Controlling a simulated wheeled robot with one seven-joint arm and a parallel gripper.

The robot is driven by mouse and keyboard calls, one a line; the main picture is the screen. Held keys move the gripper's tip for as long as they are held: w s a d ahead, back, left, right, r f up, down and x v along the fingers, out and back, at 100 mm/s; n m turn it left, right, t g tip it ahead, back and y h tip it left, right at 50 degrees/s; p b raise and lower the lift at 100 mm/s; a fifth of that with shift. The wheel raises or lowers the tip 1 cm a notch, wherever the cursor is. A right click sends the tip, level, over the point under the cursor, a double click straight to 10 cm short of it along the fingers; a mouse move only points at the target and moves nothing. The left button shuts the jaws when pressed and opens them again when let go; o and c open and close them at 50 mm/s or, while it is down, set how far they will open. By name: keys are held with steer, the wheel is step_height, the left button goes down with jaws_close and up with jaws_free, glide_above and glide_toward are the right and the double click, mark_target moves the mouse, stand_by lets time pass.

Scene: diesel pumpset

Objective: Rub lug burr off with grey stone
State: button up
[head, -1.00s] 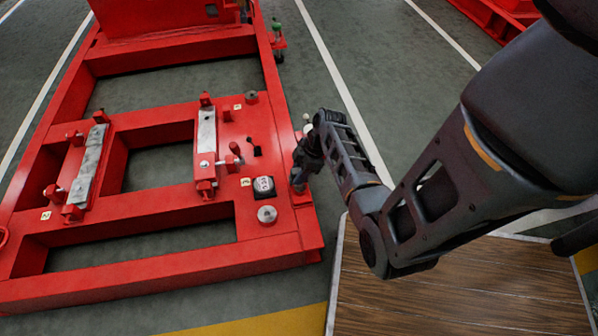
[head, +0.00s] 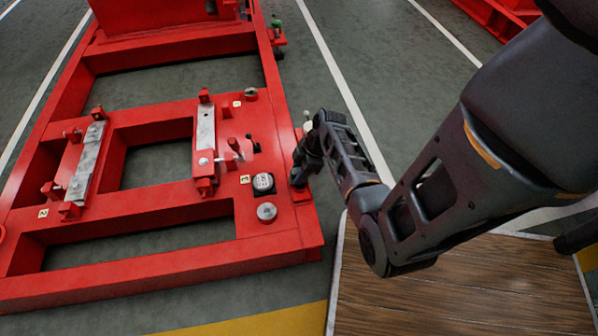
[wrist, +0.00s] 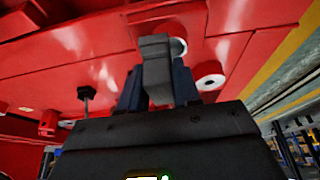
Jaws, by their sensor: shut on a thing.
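My gripper (wrist: 158,88) is shut on a grey block (wrist: 156,62), which looks like the grey stone and stands out between the two fingers in the wrist view. Its far end is in front of a pale round part (wrist: 179,47) on red metal; I cannot tell whether they touch. In the head view my gripper (head: 299,172) is at the right edge of the red base frame (head: 150,275). A small red piece (head: 301,195) shows just below it. The stone is hidden there, and I cannot make out a burr in either view.
A dark block with a pale top (head: 263,183) and a round grey boss (head: 266,212) are left of my gripper. A black lever (head: 253,144) and clamped metal bars (head: 206,140) stand farther left. A wooden platform (head: 450,300) lies below my arm.

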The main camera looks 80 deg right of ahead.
steer(key=shift+a, duration=0.1)
steer(key=shift+s+a+r+p, duration=0.15)
steer(key=shift+a+p, duration=0.15)
steer(key=shift+p, duration=0.15)
steer(key=shift+s+a+f+p, duration=0.15)
steer(key=shift+s+a+p, duration=0.15)
steer(key=shift+a, duration=0.3)
steer(key=shift+s+a+f+p, duration=0.1)
steer(key=shift+s+a+p, duration=0.1)
steer(key=shift+a+p, duration=0.25)
steer(key=shift+a, duration=0.1)
steer(key=shift+r, duration=0.1)
steer(key=shift+w+d+r, duration=0.1)
steer(key=shift+w+d, duration=0.15)
steer(key=shift+d, duration=0.25)
steer(key=shift+d, duration=0.15)
